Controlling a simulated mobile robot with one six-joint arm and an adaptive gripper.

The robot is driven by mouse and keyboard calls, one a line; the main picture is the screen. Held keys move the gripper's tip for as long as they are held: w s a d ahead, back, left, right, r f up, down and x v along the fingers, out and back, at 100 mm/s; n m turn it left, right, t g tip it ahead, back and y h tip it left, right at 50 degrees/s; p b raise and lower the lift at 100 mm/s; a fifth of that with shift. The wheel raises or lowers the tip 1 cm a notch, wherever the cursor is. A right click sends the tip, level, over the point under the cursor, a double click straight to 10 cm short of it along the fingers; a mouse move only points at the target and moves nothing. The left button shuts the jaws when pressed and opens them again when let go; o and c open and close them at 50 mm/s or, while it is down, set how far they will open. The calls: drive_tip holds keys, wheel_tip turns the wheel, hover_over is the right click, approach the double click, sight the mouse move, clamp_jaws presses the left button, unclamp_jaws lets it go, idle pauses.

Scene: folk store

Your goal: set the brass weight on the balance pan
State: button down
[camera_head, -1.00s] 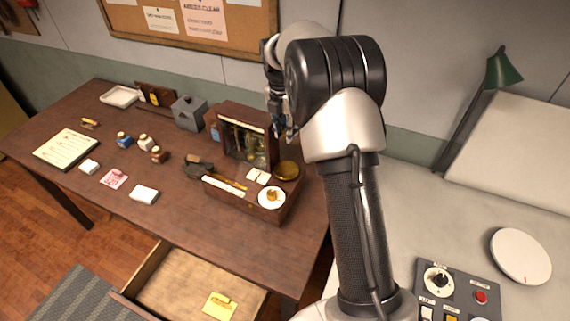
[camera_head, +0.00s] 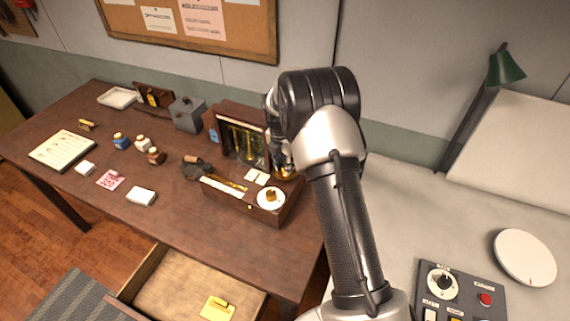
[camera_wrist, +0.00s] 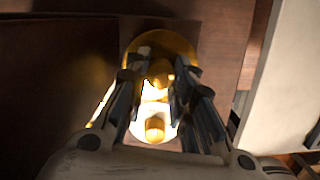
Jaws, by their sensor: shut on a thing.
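My gripper (camera_wrist: 154,90) is shut on the brass weight (camera_wrist: 160,70), which shines brightly between the fingers in the wrist view. The round brass pan (camera_wrist: 160,36) lies directly behind the weight in that view, partly hidden by the fingers. I cannot tell whether the weight touches it. In the head view my gripper (camera_head: 284,166) is low over the right end of the wooden balance box (camera_head: 281,218), hiding most of the pan. A white dish (camera_head: 261,203) with a brass piece (camera_head: 271,195) on it sits just in front; the dish also shows in the wrist view (camera_wrist: 137,128).
The upright wooden case (camera_head: 242,112) with brass parts stands just left of my gripper. An open drawer (camera_head: 180,285) juts out below the table. A lamp (camera_head: 506,65) stands at right.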

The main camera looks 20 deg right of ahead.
drive_tip(key=shift+f, duration=0.1)
drive_tip(key=c, duration=1.4)
unclamp_jaws()
drive_tip(key=shift+o, duration=0.2)
